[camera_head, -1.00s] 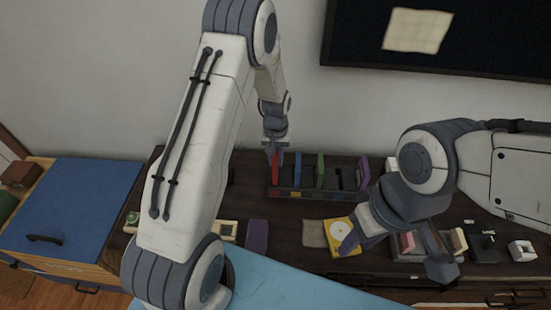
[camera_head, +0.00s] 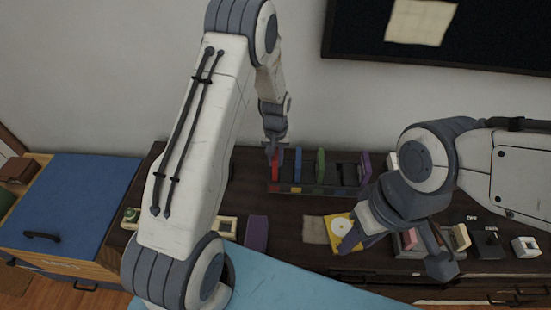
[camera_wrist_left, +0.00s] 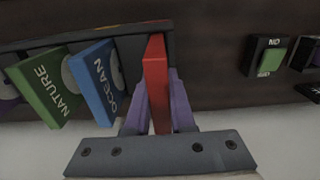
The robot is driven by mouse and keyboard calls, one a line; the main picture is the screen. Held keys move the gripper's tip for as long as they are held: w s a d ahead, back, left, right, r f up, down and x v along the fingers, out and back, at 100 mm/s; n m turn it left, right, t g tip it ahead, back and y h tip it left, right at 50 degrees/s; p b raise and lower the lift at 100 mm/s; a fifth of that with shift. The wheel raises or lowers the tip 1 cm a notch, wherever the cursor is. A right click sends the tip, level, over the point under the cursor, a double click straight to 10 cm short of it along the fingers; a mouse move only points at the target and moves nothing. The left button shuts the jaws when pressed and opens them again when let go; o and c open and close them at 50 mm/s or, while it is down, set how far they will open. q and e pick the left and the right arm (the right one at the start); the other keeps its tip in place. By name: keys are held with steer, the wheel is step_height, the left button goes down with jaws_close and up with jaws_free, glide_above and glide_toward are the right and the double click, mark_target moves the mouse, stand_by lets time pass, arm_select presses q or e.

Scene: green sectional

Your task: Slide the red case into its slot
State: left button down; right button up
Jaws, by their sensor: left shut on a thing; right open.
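The red case (camera_head: 275,171) stands upright at the left end of the dark rack (camera_head: 330,191). In the left wrist view the red case (camera_wrist_left: 155,78) is between the two fingers of my left gripper (camera_wrist_left: 157,103), which is shut on it. Its far end reaches the rack's edge (camera_wrist_left: 85,37), beside the blue OCEAN case (camera_wrist_left: 98,80). I cannot tell how deep it sits in the slot. In the head view my left gripper (camera_head: 274,150) is over the case's top. My right gripper (camera_head: 396,256) is open and empty, in front of the rack to the right.
A green case (camera_head: 320,168) and a purple case (camera_head: 364,167) also stand in the rack. A yellow disc sleeve (camera_head: 341,229) and a dark purple case (camera_head: 256,234) lie on the dark desk. A switch block (camera_wrist_left: 268,55) shows beside the rack. A wall is behind.

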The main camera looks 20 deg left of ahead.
arm_select(q)
steer(key=shift+f+b, duration=0.65)
steer(key=shift+f, duration=0.35)
steer(key=c, duration=0.7)
jaws_free()
step_height(320, 180, up, 11)
steer(key=shift+f+b, duration=0.2)
steer(key=shift+b, duration=0.4)
